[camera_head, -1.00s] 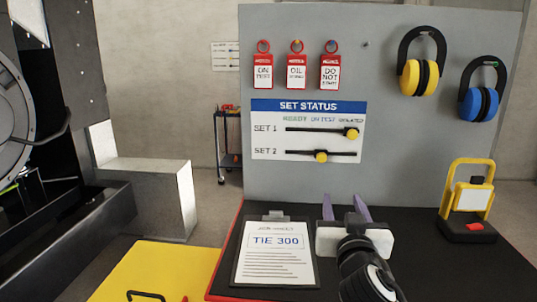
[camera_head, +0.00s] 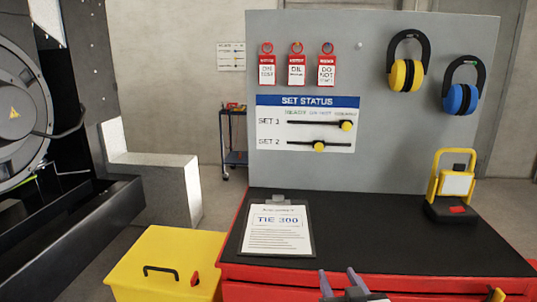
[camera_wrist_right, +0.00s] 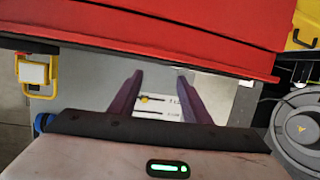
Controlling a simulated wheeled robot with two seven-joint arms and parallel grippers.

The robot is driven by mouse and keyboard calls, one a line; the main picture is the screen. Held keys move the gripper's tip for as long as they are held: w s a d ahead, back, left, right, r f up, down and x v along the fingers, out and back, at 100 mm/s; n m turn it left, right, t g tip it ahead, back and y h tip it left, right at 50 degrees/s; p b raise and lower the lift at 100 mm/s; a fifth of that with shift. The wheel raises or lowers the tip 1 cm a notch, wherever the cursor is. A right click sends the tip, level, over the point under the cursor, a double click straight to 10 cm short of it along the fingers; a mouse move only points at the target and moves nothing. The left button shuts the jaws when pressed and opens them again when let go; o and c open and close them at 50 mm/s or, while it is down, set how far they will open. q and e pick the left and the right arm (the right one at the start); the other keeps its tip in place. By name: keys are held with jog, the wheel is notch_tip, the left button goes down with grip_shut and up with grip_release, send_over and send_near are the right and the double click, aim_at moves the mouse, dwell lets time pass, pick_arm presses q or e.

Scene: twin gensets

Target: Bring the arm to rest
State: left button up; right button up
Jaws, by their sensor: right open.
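My right gripper (camera_head: 339,277) shows at the bottom edge of the head view, in front of the red bench's front edge. Its two purple fingers are apart with nothing between them. In the right wrist view the same open fingers (camera_wrist_right: 160,76) point toward the bench and status board, with the picture upside down. Most of my right arm is out of the head view. My left gripper is in neither view.
The red bench (camera_head: 380,284) with its black top carries a clipboard (camera_head: 277,229) and a yellow work lamp (camera_head: 452,186). A yellow box (camera_head: 165,261) stands left of it. Behind rises a grey board (camera_head: 420,140) with tags, sliders and earmuffs. Dark machinery (camera_head: 75,235) fills the left.

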jog(key=s+f+n+g+y, duration=0.1)
jog(key=s+f+g+y, duration=0.15)
jog(key=s+f, duration=1.05)
jog(key=s+f+g, duration=0.2)
jog(key=s+f, duration=0.4)
jog(key=s, duration=0.3)
jog(key=s+d+f+g, duration=0.1)
jog(key=s+f, duration=0.6)
jog(key=s, duration=0.2)
jog(key=shift+g, duration=0.35)
